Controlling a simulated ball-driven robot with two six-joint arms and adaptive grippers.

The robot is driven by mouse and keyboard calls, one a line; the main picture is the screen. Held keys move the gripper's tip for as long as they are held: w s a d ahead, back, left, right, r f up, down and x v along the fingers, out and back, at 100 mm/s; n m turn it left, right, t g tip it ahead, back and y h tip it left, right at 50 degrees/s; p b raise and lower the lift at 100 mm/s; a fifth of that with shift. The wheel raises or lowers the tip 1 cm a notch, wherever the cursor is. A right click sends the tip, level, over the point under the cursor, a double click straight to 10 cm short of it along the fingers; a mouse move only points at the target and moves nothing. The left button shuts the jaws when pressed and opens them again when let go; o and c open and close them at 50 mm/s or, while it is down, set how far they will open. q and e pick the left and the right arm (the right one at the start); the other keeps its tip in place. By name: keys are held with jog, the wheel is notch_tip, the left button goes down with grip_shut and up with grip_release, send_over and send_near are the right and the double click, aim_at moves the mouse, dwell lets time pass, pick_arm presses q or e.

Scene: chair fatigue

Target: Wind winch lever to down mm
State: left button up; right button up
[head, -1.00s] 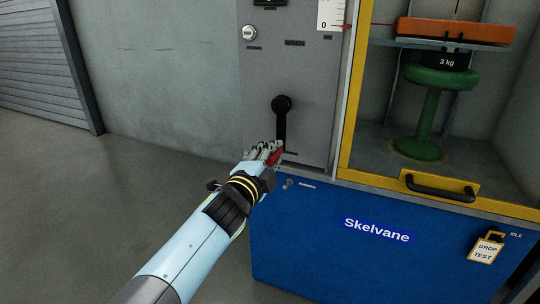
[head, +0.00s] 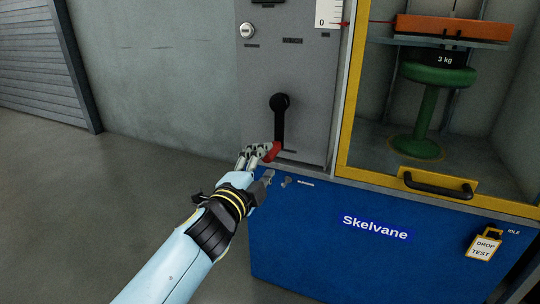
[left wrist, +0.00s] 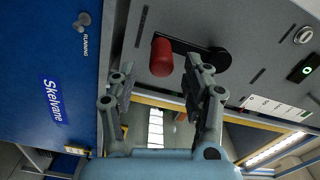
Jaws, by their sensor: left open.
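The winch lever (head: 281,125) is a black crank on the grey panel. It hangs down from its round hub, with a red knob (head: 273,152) at its lower end. My left gripper (head: 266,163) is open just at the lower left of the knob. In the left wrist view, the red knob (left wrist: 162,57) shows in the gap between the spread fingers (left wrist: 157,76), near their tips, with the lever arm (left wrist: 190,48) running right to the hub. I cannot tell whether a finger touches the knob. My right gripper is not in view.
A scale (head: 328,14) with a red pointer near 0 is above right. A yellow-framed door (head: 355,130) with a black handle (head: 438,186) covers a green stool (head: 428,115) under a 3 kg weight (head: 446,59). A blue base (head: 320,240) with a small switch (head: 287,182) is below.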

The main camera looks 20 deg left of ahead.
pick_arm(q)
jog(key=s, duration=0.7)
jog(key=shift+s+a, duration=0.25)
